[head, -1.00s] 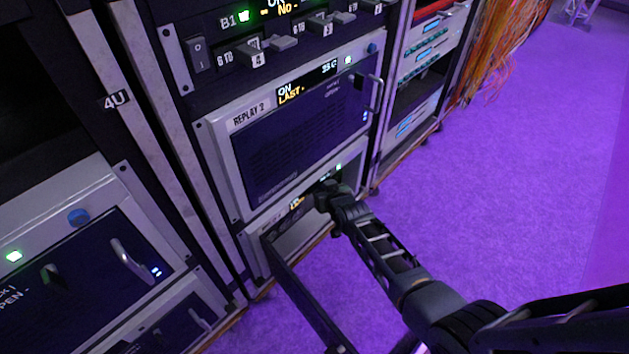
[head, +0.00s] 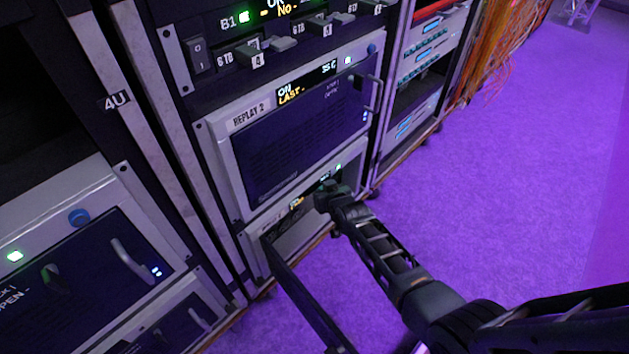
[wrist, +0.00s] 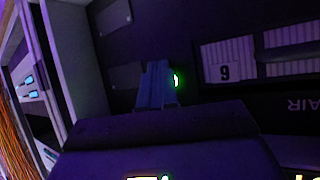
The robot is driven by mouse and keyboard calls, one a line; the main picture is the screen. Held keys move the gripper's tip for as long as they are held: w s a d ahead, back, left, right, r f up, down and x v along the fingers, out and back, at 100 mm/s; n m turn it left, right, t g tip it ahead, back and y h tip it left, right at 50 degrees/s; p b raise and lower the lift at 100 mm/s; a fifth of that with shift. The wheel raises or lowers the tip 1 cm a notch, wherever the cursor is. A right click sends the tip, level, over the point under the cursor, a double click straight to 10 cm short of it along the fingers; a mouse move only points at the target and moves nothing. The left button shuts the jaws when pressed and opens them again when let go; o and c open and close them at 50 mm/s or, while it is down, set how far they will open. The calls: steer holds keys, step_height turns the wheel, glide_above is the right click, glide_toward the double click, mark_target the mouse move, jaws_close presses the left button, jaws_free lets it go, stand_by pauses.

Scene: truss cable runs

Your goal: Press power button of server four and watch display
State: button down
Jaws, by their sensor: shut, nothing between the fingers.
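My gripper (head: 328,194) is at the front of the lowest unit (head: 300,232) in the middle rack, below the one labelled REPLAY 2. It is shut and empty. In the wrist view the closed fingers (wrist: 155,84) are right beside a small green light (wrist: 176,81); I cannot tell whether they touch the panel. The green light also shows in the head view (head: 338,167). The unit's display (head: 297,203) is lit with yellow text, partly hidden by my gripper. In the wrist view only a sliver of lit text shows at the bottom edge. No server-four name is readable.
The REPLAY 2 unit (head: 300,125) above has a protruding handle (head: 375,95) and reads ON, LAST. Another rack unit with a handle (head: 130,262) stands at left. Orange cables (head: 495,45) hang at the back. The purple floor at right is clear.

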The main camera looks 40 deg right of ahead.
steer(key=shift+w+a+r, duration=0.25)
steer(key=shift+w+r, duration=0.45)
steer(key=shift+r, duration=0.05)
steer(key=shift+s+d+r+p, duration=0.15)
steer(key=shift+s+r+p, duration=0.1)
steer(key=shift+s+p, duration=0.15)
steer(key=shift+s, duration=0.1)
steer(key=shift+s+d+f+b, duration=0.1)
steer(key=shift+s+b, duration=0.1)
steer(key=shift+s, duration=0.75)
steer(key=shift+s+d+f+b, duration=0.1)
steer(key=shift+s+f+b, duration=0.05)
steer(key=shift+s, duration=0.75)
steer(key=shift+s+f+b, duration=0.1)
steer(key=shift+s+b, duration=0.1)
steer(key=shift+s, duration=0.75)
